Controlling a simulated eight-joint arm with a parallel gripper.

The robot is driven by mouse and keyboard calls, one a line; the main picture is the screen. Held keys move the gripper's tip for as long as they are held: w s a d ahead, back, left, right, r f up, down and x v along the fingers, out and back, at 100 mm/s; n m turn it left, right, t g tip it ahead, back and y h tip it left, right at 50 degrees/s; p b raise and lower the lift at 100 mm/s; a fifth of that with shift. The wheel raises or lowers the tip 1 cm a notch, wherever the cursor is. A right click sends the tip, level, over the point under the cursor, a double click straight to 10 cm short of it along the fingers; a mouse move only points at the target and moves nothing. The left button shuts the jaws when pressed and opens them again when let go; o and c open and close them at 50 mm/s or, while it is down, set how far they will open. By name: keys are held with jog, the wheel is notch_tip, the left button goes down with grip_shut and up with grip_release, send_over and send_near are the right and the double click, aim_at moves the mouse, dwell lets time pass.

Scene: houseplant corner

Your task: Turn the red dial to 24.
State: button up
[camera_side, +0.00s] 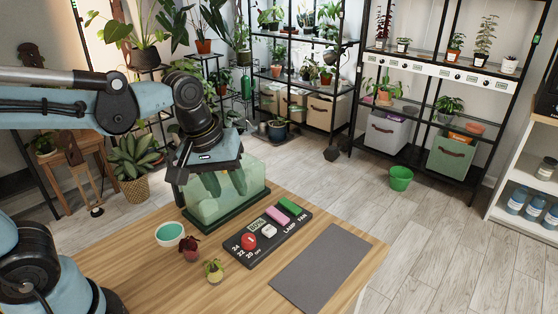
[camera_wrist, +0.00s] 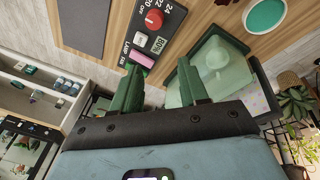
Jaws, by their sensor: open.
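The red dial (camera_side: 249,241) sits on a dark control panel (camera_side: 238,259) on the wooden table. The numbers 24, 22, 20 and OFF are printed beside it. The dial also shows at the top of the wrist view (camera_wrist: 153,19). It has a white mark, but I cannot tell which number that points to. My gripper (camera_side: 223,188) is open, with its green fingers apart and nothing between them. It hangs above the table, beyond the panel and clear of the dial. In the wrist view my gripper (camera_wrist: 158,70) has the panel past its fingertips.
A translucent green box (camera_side: 246,188) stands close behind my fingers. A teal-filled bowl (camera_side: 169,233) and two small plants (camera_side: 189,248) (camera_side: 213,270) stand left of the panel. A grey mat (camera_side: 320,268) lies right.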

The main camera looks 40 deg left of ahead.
aim_at(248, 238)
jog(key=f+n+g, duration=0.1)
jog(key=f+n, duration=0.1)
jog(key=f, duration=0.2)
jog(key=w+d+f+n+g, duration=0.1)
jog(key=f+n, duration=0.1)
jog(key=f, duration=0.2)
jog(key=w+d+f+n+g, duration=0.1)
jog(key=f+n, duration=0.1)
jog(key=f, duration=0.2)
jog(key=shift+d+f, duration=0.25)
jog(key=shift+f, duration=0.05)
dwell(0.3)
jog(key=c, duration=0.8)
jog(key=shift+o, duration=0.2)
